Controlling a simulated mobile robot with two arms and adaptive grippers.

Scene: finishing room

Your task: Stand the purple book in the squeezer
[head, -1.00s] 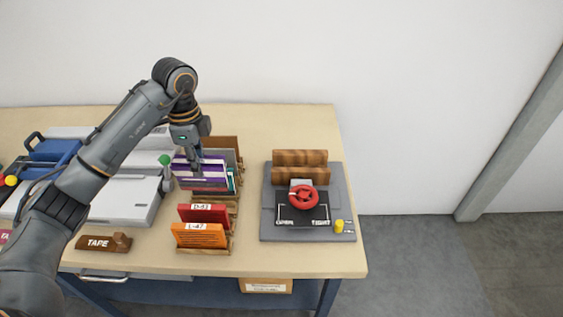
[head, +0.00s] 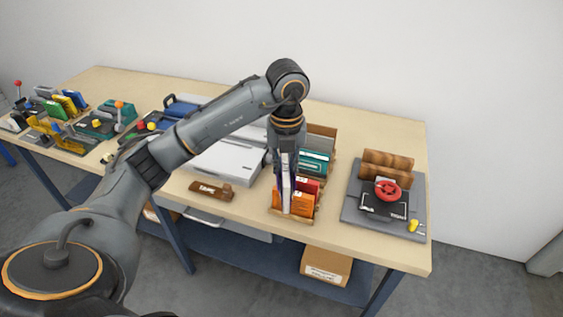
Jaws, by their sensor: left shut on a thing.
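My left gripper (head: 285,160) is shut on the purple book (head: 286,194). The book hangs below the fingers, nearly edge-on to the camera, so mostly its pale edge and thin purple sides show. It is in front of the wooden rack and covers part of the orange and red books there. The squeezer (head: 349,211) lies to the right of it, a grey base with two upright wooden jaws (head: 388,160) at the back and a red handwheel (head: 387,189) in front. No book shows between the jaws. My right gripper is not in view.
The rack holds an orange book (head: 303,206), a red book (head: 309,186) and teal books (head: 314,161). A grey-white machine (head: 225,160) stands left of it, with a tape block (head: 212,190) in front. Bare tabletop (head: 335,180) separates rack and squeezer.

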